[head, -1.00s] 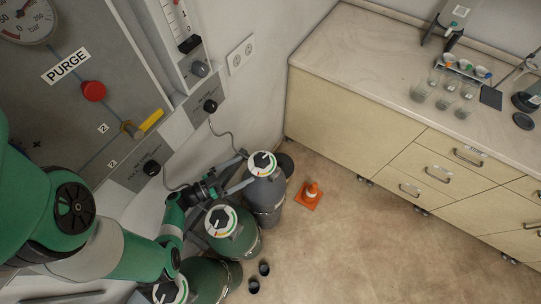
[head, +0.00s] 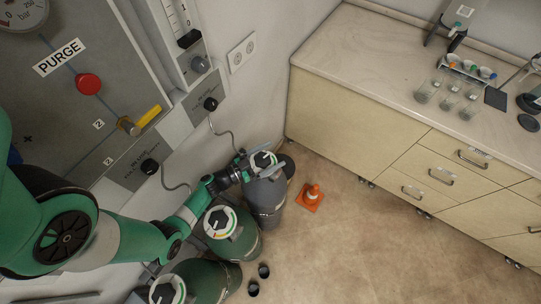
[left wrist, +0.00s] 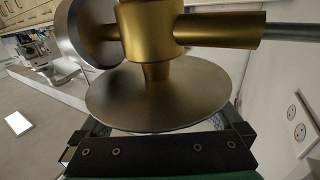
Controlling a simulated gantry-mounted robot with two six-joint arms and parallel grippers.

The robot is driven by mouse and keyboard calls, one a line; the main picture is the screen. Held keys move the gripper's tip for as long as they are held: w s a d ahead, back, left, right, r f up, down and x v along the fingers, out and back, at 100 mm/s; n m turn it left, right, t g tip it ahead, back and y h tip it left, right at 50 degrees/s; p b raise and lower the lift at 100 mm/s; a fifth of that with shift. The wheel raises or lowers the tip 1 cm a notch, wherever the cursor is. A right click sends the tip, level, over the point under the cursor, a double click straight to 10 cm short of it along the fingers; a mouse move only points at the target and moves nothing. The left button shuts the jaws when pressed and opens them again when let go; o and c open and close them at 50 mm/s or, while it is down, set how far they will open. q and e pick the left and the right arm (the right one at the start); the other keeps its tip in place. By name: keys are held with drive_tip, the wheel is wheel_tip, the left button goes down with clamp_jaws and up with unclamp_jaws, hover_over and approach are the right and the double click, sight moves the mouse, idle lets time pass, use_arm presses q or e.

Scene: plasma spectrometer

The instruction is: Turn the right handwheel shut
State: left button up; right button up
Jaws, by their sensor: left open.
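The right handwheel (head: 263,161) has a white top face with a dark pointer and coloured rim, and sits on the grey cylinder (head: 264,196) by the wall. My left gripper (head: 252,167) is open at this handwheel, reaching in from the left. In the left wrist view, a steel disc (left wrist: 160,97) under a brass valve body (left wrist: 150,35) lies between the open jaws (left wrist: 158,135). Contact between jaws and disc cannot be told. My right gripper is out of view.
Two green cylinders with similar tops, the middle one (head: 232,238) and the near one (head: 210,281), stand beside my left arm. The grey wall panel (head: 75,90) is at the left. A small orange cone (head: 310,196) stands on the floor at the right.

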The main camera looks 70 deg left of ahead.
use_arm(q)
drive_tip(key=c, duration=1.3)
drive_tip(key=shift+m+h, duration=0.3)
drive_tip(key=shift+h, duration=0.1)
drive_tip(key=shift+s+d+f+m+g+h+b, duration=0.1)
drive_tip(key=shift+s+d+m+g+h+b, duration=0.3)
drive_tip(key=shift+m+g+h+b, duration=1.6)
drive_tip(key=shift+s+d+r+m+g+h+b, duration=0.1)
drive_tip(key=shift+d+m+g+h+b, duration=0.6)
drive_tip(key=shift+m+h+b, duration=1.85)
drive_tip(key=shift+s+d+f+m+g+h+b, duration=0.1)
drive_tip(key=shift+s+d+m+g+h+b, duration=0.25)
drive_tip(key=shift+m+g+h, duration=2.2)
drive_tip(key=shift+w+n+t+h, duration=0.1)
drive_tip(key=shift+n+t+h, duration=0.9)
drive_tip(key=shift+t, duration=0.05)
